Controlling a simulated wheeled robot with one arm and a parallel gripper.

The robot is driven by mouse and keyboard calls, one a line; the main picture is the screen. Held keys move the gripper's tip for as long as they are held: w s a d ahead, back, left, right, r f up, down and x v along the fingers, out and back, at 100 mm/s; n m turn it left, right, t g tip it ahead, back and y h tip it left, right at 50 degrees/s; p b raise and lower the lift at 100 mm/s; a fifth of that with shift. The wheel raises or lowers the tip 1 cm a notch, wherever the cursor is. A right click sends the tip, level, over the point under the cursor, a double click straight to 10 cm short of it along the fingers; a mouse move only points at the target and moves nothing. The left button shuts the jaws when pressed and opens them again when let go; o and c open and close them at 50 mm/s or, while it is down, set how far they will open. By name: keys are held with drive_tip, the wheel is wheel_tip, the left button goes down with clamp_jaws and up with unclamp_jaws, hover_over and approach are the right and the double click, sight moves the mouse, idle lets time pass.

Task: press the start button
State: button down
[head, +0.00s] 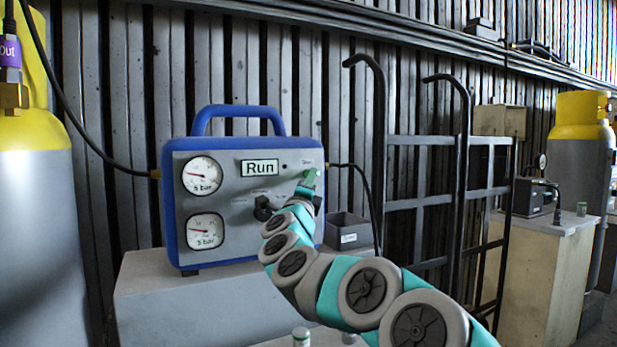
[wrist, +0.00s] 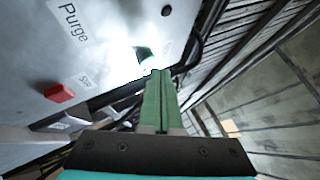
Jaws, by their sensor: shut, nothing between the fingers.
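The control unit is a blue case (head: 166,215) with a grey front panel (head: 245,190). Its display (head: 260,167) reads "Run". My gripper (head: 311,174) is at the panel's upper right, its green fingers shut with nothing between them. In the wrist view my fingertips (wrist: 155,74) reach a brightly lit green button (wrist: 146,55), which fits the start button. Tips and button meet or overlap there; I cannot tell whether they touch or how far it is pressed. In the head view my gripper hides it. A red button (wrist: 60,92) shows lower left in the wrist view.
Two gauges (head: 202,175) and a black knob (head: 264,208) are on the panel. A grey open bin (head: 350,231) stands right of the unit. A hand truck (head: 420,200) stands farther right. A gas cylinder (head: 30,220) is at the left.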

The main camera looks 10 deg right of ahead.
drive_tip(key=shift+s, duration=0.1)
drive_tip(key=s, duration=0.1)
drive_tip(key=s+d+b, duration=0.1)
drive_tip(key=s, duration=0.1)
drive_tip(key=s+d+b, duration=0.1)
drive_tip(key=s, duration=0.1)
drive_tip(key=shift+s, duration=0.25)
idle(0.4)
drive_tip(key=shift+a, duration=0.1)
idle(0.3)
